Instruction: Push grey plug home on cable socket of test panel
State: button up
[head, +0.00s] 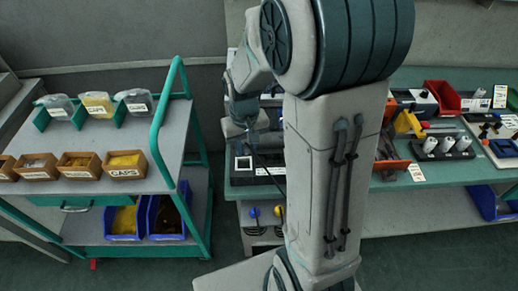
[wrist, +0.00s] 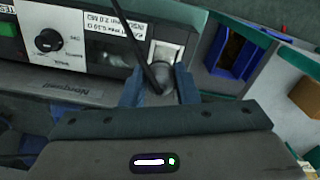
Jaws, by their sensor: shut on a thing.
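The test panel (wrist: 85,45) fills the upper left of the wrist view, with a black knob, a green part and white labels. A pale square socket plate (wrist: 167,52) sits at its right end. My gripper (wrist: 160,88) has its two blue fingers on either side of the grey plug (wrist: 161,76) and is shut on it, in front of the socket plate. A black cable runs up from the plug. How deep the plug sits in the socket cannot be told. In the head view my gripper (head: 248,130) is small and partly hidden beside my arm.
A trolley (head: 185,130) with several bins and green rails stands at the left. The bench (head: 425,185) at the right holds a red bin (head: 443,97), white cylinders and tools. A blue bin (wrist: 234,52) lies right of the panel in the wrist view.

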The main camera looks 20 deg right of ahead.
aim_at(244, 167)
jog(key=shift+w+a+r, duration=0.2)
jog(key=shift+w, duration=0.6)
jog(key=shift+a+f+b, duration=0.15)
jog(key=shift+f+b, duration=0.9)
jog(key=shift+f, duration=0.4)
jog(key=shift+f+b, duration=0.95)
jog(key=shift+f, duration=0.3)
jog(key=shift+f+b, duration=0.85)
jog(key=shift+f, duration=0.1)
jog(key=shift+s, duration=0.1)
jog(key=o, duration=1.1)
jog(key=shift+o, duration=0.3)
